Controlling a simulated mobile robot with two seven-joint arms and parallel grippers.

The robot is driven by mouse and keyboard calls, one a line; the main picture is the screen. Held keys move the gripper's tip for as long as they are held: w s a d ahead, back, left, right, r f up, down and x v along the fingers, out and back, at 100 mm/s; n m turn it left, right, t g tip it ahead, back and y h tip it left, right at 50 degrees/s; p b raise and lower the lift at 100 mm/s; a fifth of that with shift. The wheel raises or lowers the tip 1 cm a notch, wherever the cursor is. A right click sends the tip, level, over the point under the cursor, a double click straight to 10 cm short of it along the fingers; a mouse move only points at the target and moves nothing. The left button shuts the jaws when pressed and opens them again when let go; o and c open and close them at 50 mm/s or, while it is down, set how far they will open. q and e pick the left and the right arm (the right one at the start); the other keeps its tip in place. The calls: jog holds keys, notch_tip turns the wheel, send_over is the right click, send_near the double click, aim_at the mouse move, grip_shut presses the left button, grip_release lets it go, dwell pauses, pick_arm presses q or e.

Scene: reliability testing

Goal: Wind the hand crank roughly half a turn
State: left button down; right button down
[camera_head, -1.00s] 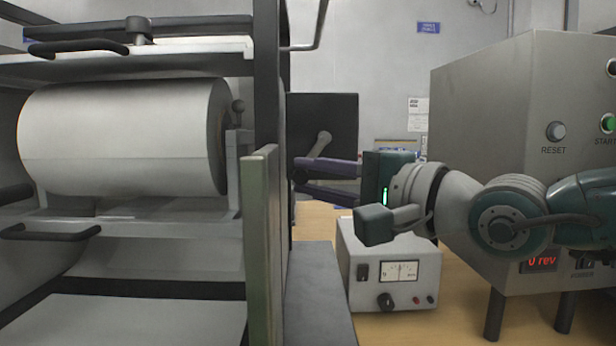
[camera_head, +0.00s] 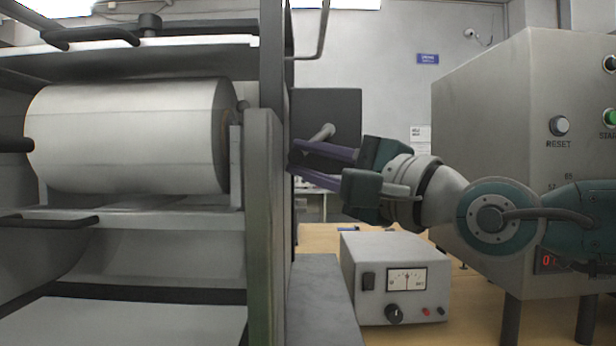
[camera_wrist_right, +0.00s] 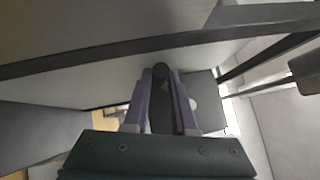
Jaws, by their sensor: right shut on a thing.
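The hand crank (camera_head: 320,134) shows as a short light-grey arm in front of a dark square plate, just right of the machine's upright post. My right gripper (camera_head: 296,158) comes in from the right, its two purple fingers tilted and closed on the crank's handle. The post hides the fingertips and handle in the head view. In the right wrist view, the dark round end of the crank handle (camera_wrist_right: 160,69) sits between the fingertips of my right gripper (camera_wrist_right: 160,78). My left gripper is not in view.
The machine frame with a large white roll (camera_head: 130,135) fills the left; its green-grey post (camera_head: 264,220) stands close to my fingers. A meter box (camera_head: 395,280) sits on the table below my wrist. A grey control cabinet (camera_head: 490,120) with buttons stands at right.

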jog(key=c, duration=0.7)
grip_release()
jog(key=shift+c, duration=0.2)
jog(key=v, duration=1)
jog(key=shift+p, duration=0.35)
